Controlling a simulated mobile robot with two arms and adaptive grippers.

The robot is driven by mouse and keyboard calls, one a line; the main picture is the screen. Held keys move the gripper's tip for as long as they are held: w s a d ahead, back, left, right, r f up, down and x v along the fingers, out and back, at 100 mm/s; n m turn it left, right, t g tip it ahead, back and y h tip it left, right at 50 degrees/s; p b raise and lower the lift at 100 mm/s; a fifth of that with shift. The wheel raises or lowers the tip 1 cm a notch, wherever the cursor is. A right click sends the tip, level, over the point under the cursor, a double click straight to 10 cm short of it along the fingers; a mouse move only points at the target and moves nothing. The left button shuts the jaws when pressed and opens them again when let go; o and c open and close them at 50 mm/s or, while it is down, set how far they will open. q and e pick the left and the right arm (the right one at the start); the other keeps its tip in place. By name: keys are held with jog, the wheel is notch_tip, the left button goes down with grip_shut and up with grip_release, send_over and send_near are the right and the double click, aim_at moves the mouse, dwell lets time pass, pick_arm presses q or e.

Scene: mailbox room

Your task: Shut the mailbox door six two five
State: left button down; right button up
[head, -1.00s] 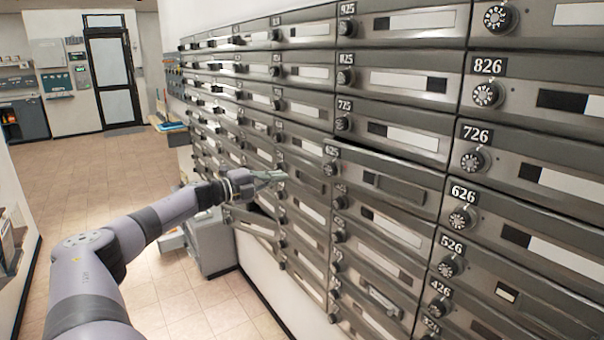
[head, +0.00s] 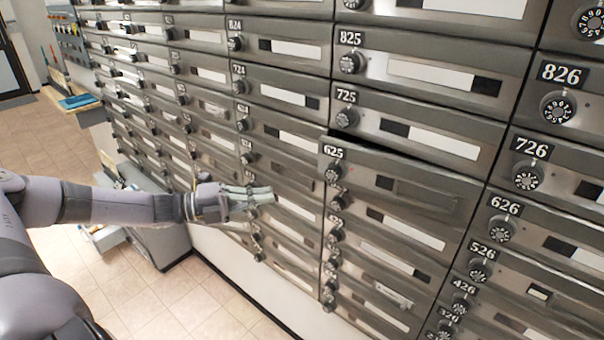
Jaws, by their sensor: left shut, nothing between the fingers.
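The mailbox door 625 (head: 425,203) is a dark grey metal panel with a number plate at its top left and a dial lock below it. A dark gap shows along its top edge, and the door stands slightly out from the wall of boxes, so it is ajar. My left gripper (head: 262,196) is shut and empty, with its fingers pointing right. It is to the left of door 625, apart from it in the picture, in front of the neighbouring column. My right gripper is not in view.
Door 725 (head: 415,128) is above and door 626 (head: 545,248) is to the right; both look shut. Dial knobs stick out along the wall. A grey cabinet (head: 160,240) stands at lower left on the tiled floor (head: 125,290), which has free room.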

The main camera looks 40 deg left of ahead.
pick_arm(q)
jog(key=w+a+p+x, duration=0.1)
jog(key=p+x, duration=0.1)
jog(key=x, duration=1)
jog(key=shift+w+a, duration=0.15)
jog(key=shift+w, duration=0.5)
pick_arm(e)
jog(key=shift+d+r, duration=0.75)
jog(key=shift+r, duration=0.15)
pick_arm(q)
jog(key=shift+r, duration=0.1)
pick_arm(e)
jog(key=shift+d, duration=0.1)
